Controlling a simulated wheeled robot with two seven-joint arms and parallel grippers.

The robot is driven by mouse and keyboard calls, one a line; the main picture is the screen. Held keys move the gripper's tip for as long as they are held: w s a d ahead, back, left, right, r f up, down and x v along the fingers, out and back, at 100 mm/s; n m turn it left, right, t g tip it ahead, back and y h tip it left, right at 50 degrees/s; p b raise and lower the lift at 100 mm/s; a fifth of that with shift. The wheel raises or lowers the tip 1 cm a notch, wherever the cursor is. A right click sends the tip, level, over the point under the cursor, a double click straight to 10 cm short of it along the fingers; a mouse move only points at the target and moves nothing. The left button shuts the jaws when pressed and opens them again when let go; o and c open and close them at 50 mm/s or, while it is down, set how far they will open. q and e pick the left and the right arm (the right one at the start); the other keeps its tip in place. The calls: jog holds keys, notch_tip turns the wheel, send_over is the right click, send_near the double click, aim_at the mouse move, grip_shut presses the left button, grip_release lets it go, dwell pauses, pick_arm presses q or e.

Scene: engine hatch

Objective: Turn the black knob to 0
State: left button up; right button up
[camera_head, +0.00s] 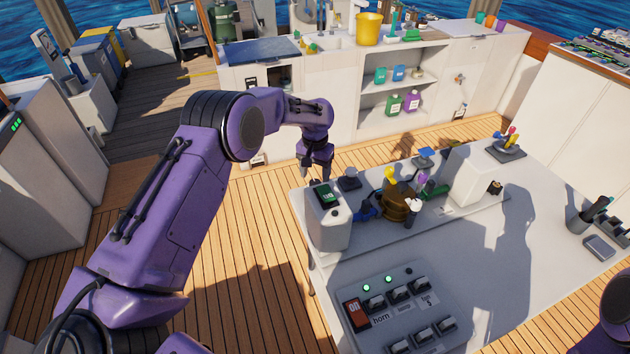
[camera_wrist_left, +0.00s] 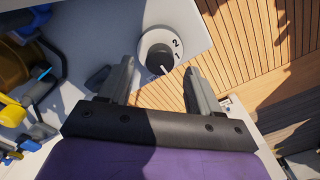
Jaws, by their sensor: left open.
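A round knob (camera_wrist_left: 158,62) shows in the left wrist view, with a dark grey middle and a pale dial ring around it. The numerals 1 and 2 can be read on the ring, and a thin white mark on the knob lies near its lower edge; a 0 cannot be made out. My left gripper (camera_wrist_left: 160,66) is open, with one finger on each side of the knob and nothing held. In the head view my left gripper (camera_head: 315,172) is at the far left corner of the white hatch table; the knob cannot be made out there. My right gripper is out of view.
A grey box with a green display (camera_head: 328,222) stands close to my left gripper on the table (camera_head: 480,235). A brown round part (camera_head: 398,205) and blue fittings lie to its right. A switch panel (camera_head: 405,315) is in front. Wooden deck lies left.

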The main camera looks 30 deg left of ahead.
aim_at(315, 182)
pick_arm(q)
notch_tip(315, 182, up, 7)
jog(key=shift+r+b, duration=0.2)
jog(key=shift+b, duration=0.2)
jog(key=shift+r, duration=0.1)
